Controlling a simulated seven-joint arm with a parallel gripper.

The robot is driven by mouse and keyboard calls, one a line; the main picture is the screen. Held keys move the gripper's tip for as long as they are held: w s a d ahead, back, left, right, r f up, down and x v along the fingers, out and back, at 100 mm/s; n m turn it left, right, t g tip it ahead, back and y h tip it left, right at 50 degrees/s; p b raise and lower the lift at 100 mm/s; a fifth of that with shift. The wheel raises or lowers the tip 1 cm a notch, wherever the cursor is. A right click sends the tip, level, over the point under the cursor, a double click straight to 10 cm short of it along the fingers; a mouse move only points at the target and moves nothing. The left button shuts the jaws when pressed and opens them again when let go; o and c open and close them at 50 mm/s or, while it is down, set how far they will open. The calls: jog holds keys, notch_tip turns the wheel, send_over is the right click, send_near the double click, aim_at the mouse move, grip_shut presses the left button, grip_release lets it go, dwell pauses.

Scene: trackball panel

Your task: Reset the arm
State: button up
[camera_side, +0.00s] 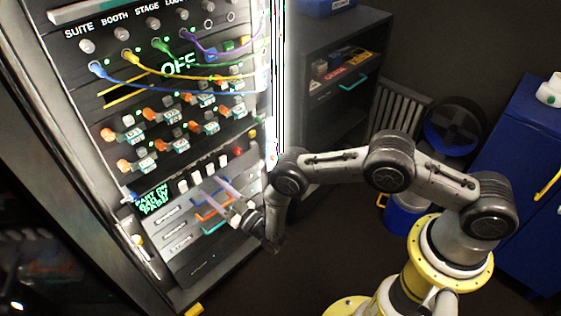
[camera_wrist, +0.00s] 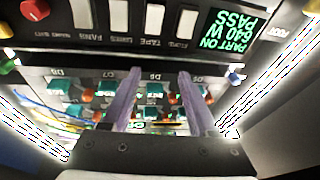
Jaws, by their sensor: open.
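My arm reaches left across the side view from its yellow base. My gripper (camera_side: 205,184) is in front of the lower part of the tall lit panel (camera_side: 219,265), near a row of white switches and a green-lettered display (camera_side: 153,200). In the wrist view my gripper (camera_wrist: 160,75) shows two purple fingers set apart with nothing between them. The white rocker switches (camera_wrist: 153,20) and the display (camera_wrist: 228,30), reading "PART ON 640 W PASS" upside down, lie just beyond the fingertips. I cannot tell whether a fingertip touches the panel.
Blue, yellow, green and purple cables (camera_side: 215,48) hang across the panel's upper part. Orange knobs (camera_side: 124,165) stick out in rows above the gripper. A dark shelf (camera_side: 335,95), a blue cabinet (camera_side: 520,150) and a blue bin (camera_side: 405,217) stand right of the panel. Dark floor is open below.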

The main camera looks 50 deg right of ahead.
jog(key=w+a+r+n+g+y, duration=0.1)
jog(key=a+r+n+y, duration=0.15)
jog(key=r, duration=0.55)
jog(key=w+a+r+n+g+y, duration=0.1)
jog(key=w+a+r+n+y, duration=0.2)
jog(key=r, duration=0.5)
jog(key=a+r+n+y, duration=0.1)
jog(key=a+r+n, duration=0.1)
jog(key=a+r, duration=0.45)
jog(key=d+r+m+g+h, duration=0.2)
jog(key=d+r+g+h, duration=0.1)
jog(key=d+r, duration=0.8)
jog(key=s+d+r+m+g+h, duration=0.2)
jog(key=s+d+r, duration=0.1)
jog(key=s+d, duration=0.55)
jog(key=s+d+r+m+g+h, duration=0.25)
jog(key=s+d, duration=0.25)
jog(key=s, duration=0.6)
jog(key=s+d+f+m+g+h, duration=0.1)
jog(key=s+d+f+g, duration=0.1)
jog(key=s, duration=1)
jog(key=s+d+f+m+g, duration=0.2)
jog(key=s+d+g, duration=0.1)
jog(key=s, duration=1)
jog(key=shift+d+f+h, duration=0.2)
jog(key=shift+d+h, duration=0.2)
jog(key=shift+d, duration=0.2)
